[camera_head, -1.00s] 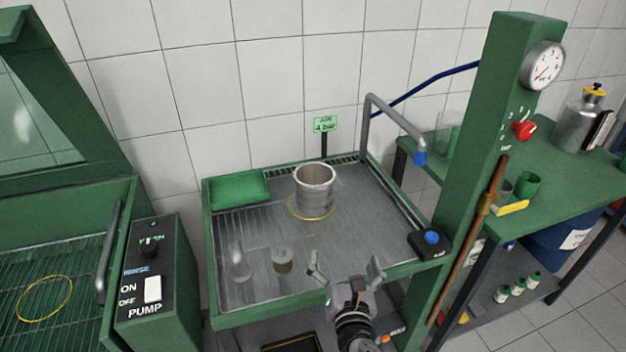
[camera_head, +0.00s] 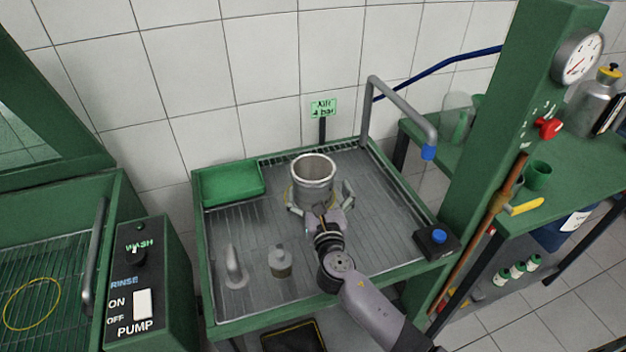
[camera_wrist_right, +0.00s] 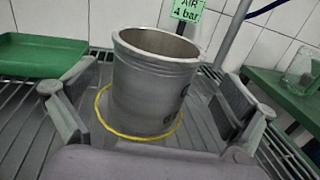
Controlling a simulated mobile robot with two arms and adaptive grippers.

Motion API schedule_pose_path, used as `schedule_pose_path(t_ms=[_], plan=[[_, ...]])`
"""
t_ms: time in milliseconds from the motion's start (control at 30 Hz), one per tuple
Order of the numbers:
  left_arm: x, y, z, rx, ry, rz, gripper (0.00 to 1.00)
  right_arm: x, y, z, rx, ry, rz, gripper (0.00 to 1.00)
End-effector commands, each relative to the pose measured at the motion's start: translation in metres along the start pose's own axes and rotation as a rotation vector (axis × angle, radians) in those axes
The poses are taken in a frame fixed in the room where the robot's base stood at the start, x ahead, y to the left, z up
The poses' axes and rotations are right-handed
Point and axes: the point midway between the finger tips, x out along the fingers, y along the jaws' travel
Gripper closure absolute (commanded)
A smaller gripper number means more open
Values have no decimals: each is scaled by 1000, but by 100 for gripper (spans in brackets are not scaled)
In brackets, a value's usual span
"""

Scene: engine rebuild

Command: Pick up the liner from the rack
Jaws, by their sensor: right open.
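The liner (camera_head: 314,173) is a grey metal cylinder, open at the top. It stands upright on the slatted rack (camera_head: 375,215), inside a yellow ring mark. My right gripper (camera_head: 321,198) is open at the near side of the liner, with a finger toward each side of its lower part. In the right wrist view the liner (camera_wrist_right: 153,85) stands ahead between the spread fingers of the gripper (camera_wrist_right: 155,108), with gaps on both sides. The right gripper hides part of the liner's base in the head view. My left gripper is not in view.
A green tray (camera_head: 232,184) lies at the rack's back left. A small jar (camera_head: 279,263) and a grey spout (camera_head: 234,266) stand front left. A bent pipe (camera_head: 400,105) with a blue tip rises at the back right. A black box with a blue button (camera_head: 438,237) sits on the right edge.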

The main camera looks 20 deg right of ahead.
Motion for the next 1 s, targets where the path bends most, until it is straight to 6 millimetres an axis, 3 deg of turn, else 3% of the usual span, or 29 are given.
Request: schedule_pose_path(t_ms=[133,267,600,867,1000], plan=[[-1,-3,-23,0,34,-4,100,13,0,0,1,1,-1,0],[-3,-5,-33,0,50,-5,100,21,1,2,2,0,-1,0],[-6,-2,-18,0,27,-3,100,63,4,4,1,1,-1,0],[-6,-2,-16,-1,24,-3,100,66,4,4,2,1,0,0],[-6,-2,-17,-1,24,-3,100,66,4,4,2,1,0,8]])
